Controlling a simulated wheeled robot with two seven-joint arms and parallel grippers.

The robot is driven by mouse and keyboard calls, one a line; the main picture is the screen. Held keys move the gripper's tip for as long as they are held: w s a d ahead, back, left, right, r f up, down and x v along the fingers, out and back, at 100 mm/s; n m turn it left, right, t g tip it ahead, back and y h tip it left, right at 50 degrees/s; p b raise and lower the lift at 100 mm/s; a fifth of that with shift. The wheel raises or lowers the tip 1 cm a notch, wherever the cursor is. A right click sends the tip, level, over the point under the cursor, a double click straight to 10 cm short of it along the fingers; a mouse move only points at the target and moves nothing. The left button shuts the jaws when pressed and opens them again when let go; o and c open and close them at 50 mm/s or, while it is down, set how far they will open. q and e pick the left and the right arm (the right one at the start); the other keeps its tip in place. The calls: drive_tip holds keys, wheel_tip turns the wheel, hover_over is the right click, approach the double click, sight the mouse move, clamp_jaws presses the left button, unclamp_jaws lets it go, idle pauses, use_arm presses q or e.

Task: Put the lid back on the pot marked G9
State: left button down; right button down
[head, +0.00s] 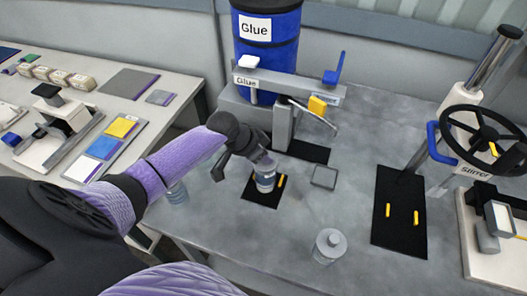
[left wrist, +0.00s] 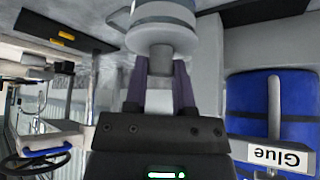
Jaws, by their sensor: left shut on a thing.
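My left gripper (head: 262,162) reaches over a small clear pot (head: 265,183) standing on a black mat. In the left wrist view its two fingers (left wrist: 160,70) are shut on the knob of a pale grey lid (left wrist: 160,38). The clear pot (left wrist: 163,10) shows right beyond the lid, in line with it. I cannot tell whether the lid is seated or slightly apart. A third clear pot (head: 177,194) is partly behind my left arm. No G9 mark is readable. My right gripper is out of view.
The black mat (head: 255,200) has yellow bars beside the pot. Behind stands the glue station with its blue drum (head: 268,55) and lever. The stirrer (head: 472,140) with a black handwheel is at right.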

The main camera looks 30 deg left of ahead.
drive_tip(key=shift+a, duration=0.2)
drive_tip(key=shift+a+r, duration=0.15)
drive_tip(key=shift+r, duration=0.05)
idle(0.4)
use_arm(q)
unclamp_jaws()
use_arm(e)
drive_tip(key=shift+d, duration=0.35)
